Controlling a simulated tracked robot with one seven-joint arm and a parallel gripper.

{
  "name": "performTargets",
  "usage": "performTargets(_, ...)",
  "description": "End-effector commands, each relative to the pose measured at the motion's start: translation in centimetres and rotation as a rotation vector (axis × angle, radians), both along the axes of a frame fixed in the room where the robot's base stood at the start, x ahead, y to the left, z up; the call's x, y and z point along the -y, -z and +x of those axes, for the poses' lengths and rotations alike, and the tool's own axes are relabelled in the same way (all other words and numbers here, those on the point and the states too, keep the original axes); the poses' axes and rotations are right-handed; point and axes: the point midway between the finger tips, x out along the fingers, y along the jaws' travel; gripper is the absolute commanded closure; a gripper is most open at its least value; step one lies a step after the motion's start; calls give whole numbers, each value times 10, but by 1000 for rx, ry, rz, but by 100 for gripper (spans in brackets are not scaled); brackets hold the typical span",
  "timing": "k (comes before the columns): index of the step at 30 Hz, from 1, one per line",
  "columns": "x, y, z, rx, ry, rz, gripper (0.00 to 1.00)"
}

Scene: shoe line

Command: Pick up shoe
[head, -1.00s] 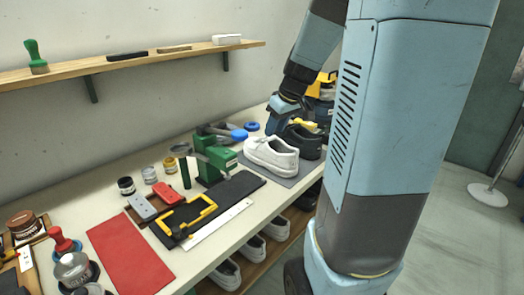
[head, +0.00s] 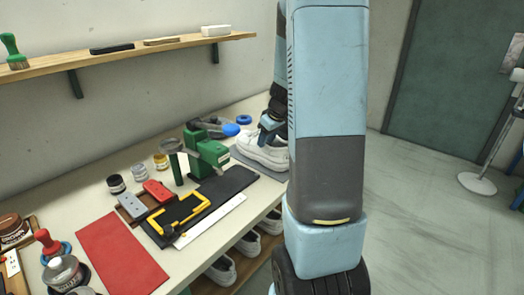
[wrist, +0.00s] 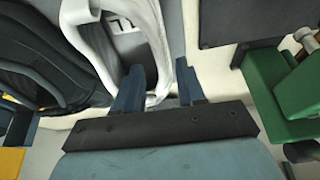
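The white shoe (head: 258,155) stands on a grey mat (head: 243,160) on the bench, partly hidden by my arm. My gripper (head: 266,135) is at the shoe's top opening. In the wrist view, my gripper (wrist: 160,88) is open and points down at the white shoe (wrist: 158,35). One blue finger is inside the shoe's opening and the other is outside, with the shoe's side wall between them. A gap shows beside the wall, so the fingers do not look closed on it. A black shoe (wrist: 50,60) is beside it at left in the wrist view.
A green tool (head: 205,155) and a black pad (head: 225,187) are near the white shoe. A red mat (head: 120,252) and small jars (head: 138,172) lie further left. More shoes (head: 248,243) sit on the shelf below. A wall shelf (head: 130,57) runs behind.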

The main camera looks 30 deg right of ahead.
Motion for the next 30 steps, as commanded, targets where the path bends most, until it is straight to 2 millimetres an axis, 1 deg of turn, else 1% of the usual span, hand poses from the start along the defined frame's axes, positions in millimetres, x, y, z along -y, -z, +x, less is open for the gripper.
performTargets(5,-2,10,2,-2,1,2,61)
performTargets(10,-7,34,6,-4,1,3,61)
performTargets(15,-9,49,12,-1,1,1,61)
performTargets(18,-9,52,14,0,0,0,61)
performTargets(24,-9,52,14,1,0,0,61)
performTargets(26,-9,52,14,0,0,0,64)
performTargets(30,-9,52,14,0,0,0,78)
